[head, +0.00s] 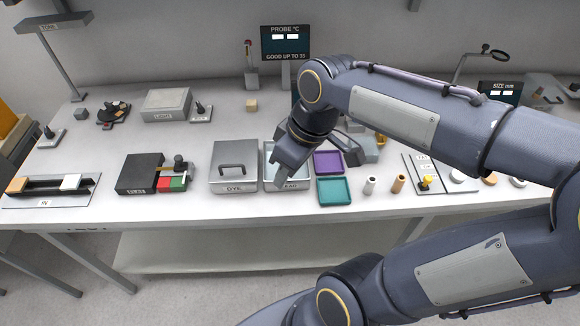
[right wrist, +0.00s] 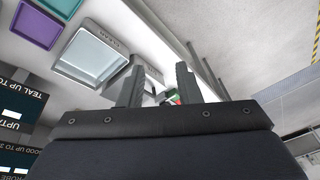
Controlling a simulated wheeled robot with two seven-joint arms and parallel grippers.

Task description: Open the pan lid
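The grey pan labelled DYE has its lid (head: 234,160) on, with a dark arched handle (head: 238,142) on top. In the right wrist view, part of the grey lid shows (right wrist: 122,76), mostly hidden by my gripper. My right gripper (head: 280,181) is over the neighbouring open pan (head: 270,186), to the right of the lid in the head view. In the right wrist view its two fingers (right wrist: 160,84) stand apart, and I see nothing held. I cannot tell its exact height above the table. My left gripper is not in view.
Left of the pan stands a black box (head: 140,174) with red and green pads. Purple (head: 327,162) and teal (head: 333,190) trays lie right of the open pan. A light box (head: 166,104) stands behind. The table's front edge is close to the pans.

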